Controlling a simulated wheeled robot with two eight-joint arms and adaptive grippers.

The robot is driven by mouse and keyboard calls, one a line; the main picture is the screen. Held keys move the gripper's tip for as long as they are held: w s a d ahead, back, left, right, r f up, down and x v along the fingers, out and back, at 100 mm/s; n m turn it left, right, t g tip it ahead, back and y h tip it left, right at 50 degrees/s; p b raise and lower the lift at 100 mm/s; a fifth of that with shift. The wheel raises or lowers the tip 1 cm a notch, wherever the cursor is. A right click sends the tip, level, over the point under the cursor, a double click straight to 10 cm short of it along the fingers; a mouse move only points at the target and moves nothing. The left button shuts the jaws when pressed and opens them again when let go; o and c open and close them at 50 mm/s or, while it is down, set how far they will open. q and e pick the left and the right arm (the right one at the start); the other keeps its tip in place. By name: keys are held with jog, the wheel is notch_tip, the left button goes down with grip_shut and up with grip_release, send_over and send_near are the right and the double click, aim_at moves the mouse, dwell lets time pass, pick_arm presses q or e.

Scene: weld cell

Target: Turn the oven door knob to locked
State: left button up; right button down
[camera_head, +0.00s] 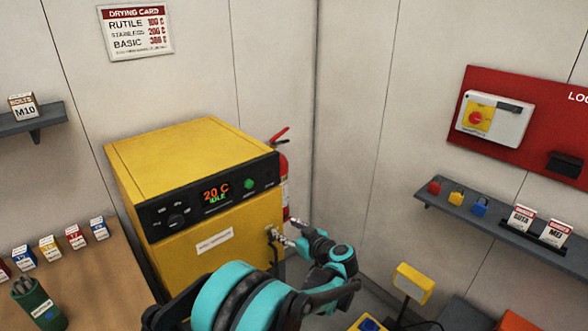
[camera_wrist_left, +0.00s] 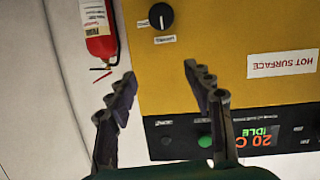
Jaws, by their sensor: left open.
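The yellow oven (camera_head: 185,172) stands against the wall, its door facing me and bearing a white label. In the left wrist view, upside down, the round black door knob (camera_wrist_left: 161,16) shows at the top on the yellow door. Its white pointer mark lies roughly up and down in that picture, toward the small label below it. My left gripper (camera_wrist_left: 164,80) is open and empty, its fingers apart from the knob. In the head view my left gripper (camera_head: 284,236) is at the door's right edge, where the knob is hard to make out.
The oven's control panel (camera_head: 210,198) reads 20 C, IDLE. A red fire extinguisher (camera_head: 281,178) hangs behind the oven's right side. A bench (camera_head: 95,275) with several small boxes stands at left. A shelf (camera_head: 490,222) with padlocks and a red board (camera_head: 535,125) are at right.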

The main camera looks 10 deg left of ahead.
pick_arm(q)
notch_tip(320, 180, up, 21)
jog(key=d+m+t+h+p, duration=0.1)
jog(key=m+t+h, duration=0.3)
jog(key=t, duration=0.4)
jog(key=shift+d+r+t+h, duration=0.2)
jog(key=shift+d+t+h, duration=0.2)
jog(key=shift+d+h, duration=0.2)
jog(key=s+d+m+g+h, duration=0.2)
jog(key=s+d+m+h, duration=0.3)
jog(key=s+m+h, duration=0.5)
jog(key=s+a+f+n+g+y, duration=0.1)
jog(key=s+a+f+g, duration=0.3)
jog(key=s+f, duration=0.6)
jog(key=s+a+f+n+g+y, duration=0.2)
jog(key=s+a+f+g, duration=0.3)
jog(key=s+f, duration=0.5)
jog(key=s+y, duration=0.1)
jog(key=s, duration=0.2)
jog(key=shift+s+n, duration=0.3)
